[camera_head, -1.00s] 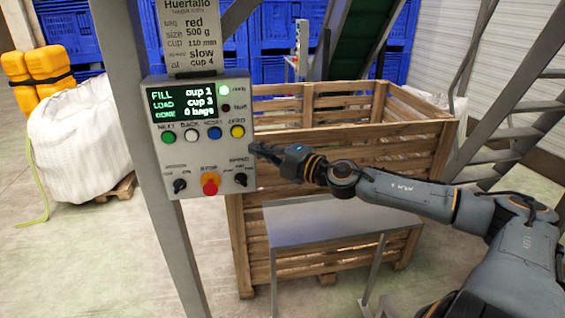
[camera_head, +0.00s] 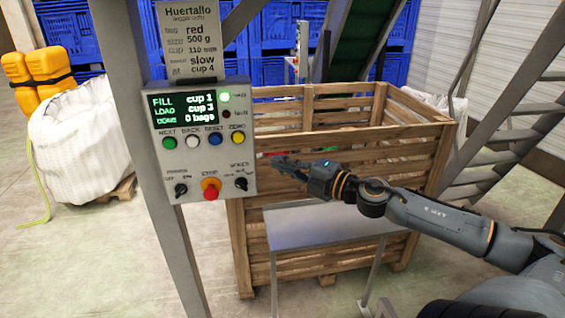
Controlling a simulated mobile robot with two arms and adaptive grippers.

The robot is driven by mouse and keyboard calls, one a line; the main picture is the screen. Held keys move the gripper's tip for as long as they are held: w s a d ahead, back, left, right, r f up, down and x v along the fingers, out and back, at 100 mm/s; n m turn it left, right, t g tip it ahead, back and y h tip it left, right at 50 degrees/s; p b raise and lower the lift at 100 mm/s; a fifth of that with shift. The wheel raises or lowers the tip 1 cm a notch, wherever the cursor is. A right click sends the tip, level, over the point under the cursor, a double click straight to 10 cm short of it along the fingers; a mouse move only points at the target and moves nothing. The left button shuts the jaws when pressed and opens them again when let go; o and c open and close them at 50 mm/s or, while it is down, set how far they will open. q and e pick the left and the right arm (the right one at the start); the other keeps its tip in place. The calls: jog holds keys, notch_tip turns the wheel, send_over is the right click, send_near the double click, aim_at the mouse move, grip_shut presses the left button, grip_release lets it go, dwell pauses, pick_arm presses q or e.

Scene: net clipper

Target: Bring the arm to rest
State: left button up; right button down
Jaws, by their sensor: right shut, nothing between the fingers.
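My right arm (camera_head: 440,218) comes in from the lower right. Its right gripper (camera_head: 276,160) is shut and empty, pointing left. It is in front of the wooden crate, a little to the right of the control box (camera_head: 200,160) and apart from it. The box carries a lit screen (camera_head: 183,107), a row of coloured buttons, two black knobs and a red stop button (camera_head: 211,190). My left gripper is not in view.
A slatted wooden crate (camera_head: 400,152) stands behind a small grey table (camera_head: 320,222). A grey post (camera_head: 142,130) carries the box. A white bulk sack (camera_head: 75,140) is at left, blue crates (camera_head: 275,25) at the back, metal stairs (camera_head: 500,130) at right.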

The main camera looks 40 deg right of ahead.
dwell(0.8)
jog(key=s+d+f+m+g+h, duration=0.15)
jog(key=d+f+m+h, duration=0.25)
jog(key=d+f, duration=0.5)
jog(key=s+d+f+m+g+h, duration=0.1)
jog(key=s+d+f+m+h, duration=0.2)
jog(key=d+f+m, duration=0.55)
jog(key=s+f+m+g+h, duration=0.15)
jog(key=s+f, duration=0.45)
jog(key=f, duration=0.7)
jog(key=s+f+g+h, duration=0.1)
jog(key=s+f+g, duration=0.3)
jog(key=f, duration=0.8)
jog(key=s+a+f+m+g+y, duration=0.1)
jog(key=s+a+f+m+g, duration=0.1)
jog(key=s+a+f, duration=0.75)
jog(key=s+a+f+m+g+y, duration=0.15)
jog(key=s+a+f, duration=0.45)
jog(key=f, duration=0.6)
jog(key=s+a+f+g+y, duration=0.1)
jog(key=s+a+f+g, duration=0.1)
jog(key=s+a+f, duration=0.2)
jog(key=s+a+f+g+y, duration=0.1)
jog(key=s+a+f+g, duration=0.2)
jog(key=s+a, duration=0.7)
jog(key=a+f+m, duration=0.1)
jog(key=a+f, duration=0.1)
jog(key=a, duration=0.5)
jog(key=shift+y, duration=0.3)
